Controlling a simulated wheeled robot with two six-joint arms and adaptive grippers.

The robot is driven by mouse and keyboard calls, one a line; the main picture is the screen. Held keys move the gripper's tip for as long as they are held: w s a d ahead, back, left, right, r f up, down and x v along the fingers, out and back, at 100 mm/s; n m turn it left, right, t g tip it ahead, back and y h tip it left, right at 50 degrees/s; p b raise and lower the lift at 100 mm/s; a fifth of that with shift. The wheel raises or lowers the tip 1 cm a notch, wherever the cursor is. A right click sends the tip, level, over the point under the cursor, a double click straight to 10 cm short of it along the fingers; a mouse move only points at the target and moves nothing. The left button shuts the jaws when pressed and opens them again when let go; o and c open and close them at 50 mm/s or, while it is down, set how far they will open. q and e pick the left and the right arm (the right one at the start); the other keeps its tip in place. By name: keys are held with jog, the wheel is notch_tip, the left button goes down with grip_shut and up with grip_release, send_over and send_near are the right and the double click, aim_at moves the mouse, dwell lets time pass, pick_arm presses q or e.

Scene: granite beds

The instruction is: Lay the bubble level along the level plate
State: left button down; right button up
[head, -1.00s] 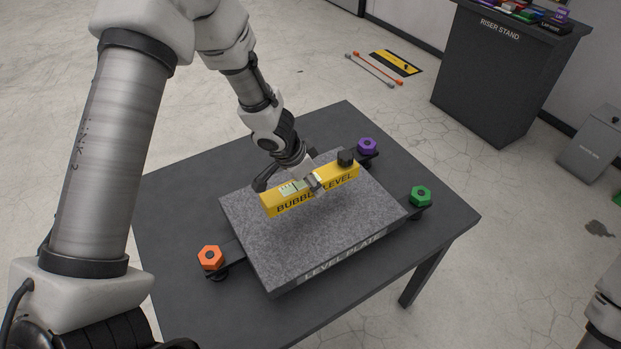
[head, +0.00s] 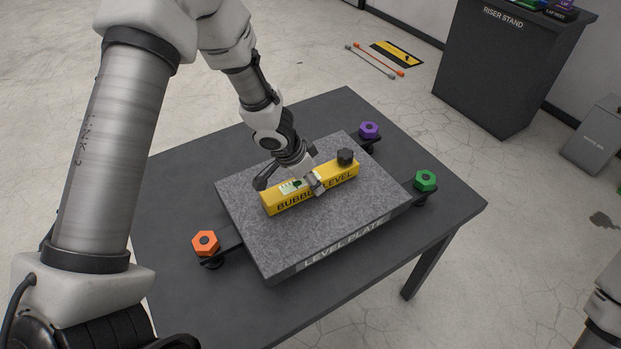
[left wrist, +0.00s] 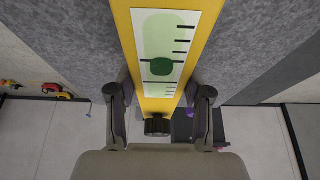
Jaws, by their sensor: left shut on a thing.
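The yellow bubble level (head: 335,180) lies roughly lengthwise over the speckled grey granite level plate (head: 330,222). It is nearly parallel to the plate's labelled front edge, towards the back half. My left gripper (head: 312,182) is shut across the level's middle from above. I cannot tell whether its underside touches the plate or hangs just above it. A black knob (head: 345,157) sits at its right end. The left wrist view shows the level's vial scale and green bubble (left wrist: 161,66) between the fingers (left wrist: 157,100). My right gripper is out of view.
The plate sits on a dark table (head: 420,225). Around it are an orange hex knob (head: 205,242), a green one (head: 426,180) and a purple one (head: 369,130) on brackets. A riser stand (head: 490,75) and a grey bin (head: 598,140) stand apart at the right.

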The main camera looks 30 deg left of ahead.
pick_arm(q)
jog(key=shift+f, duration=0.35)
jog(key=shift+c, duration=2)
grip_release()
jog(key=shift+r, duration=0.1)
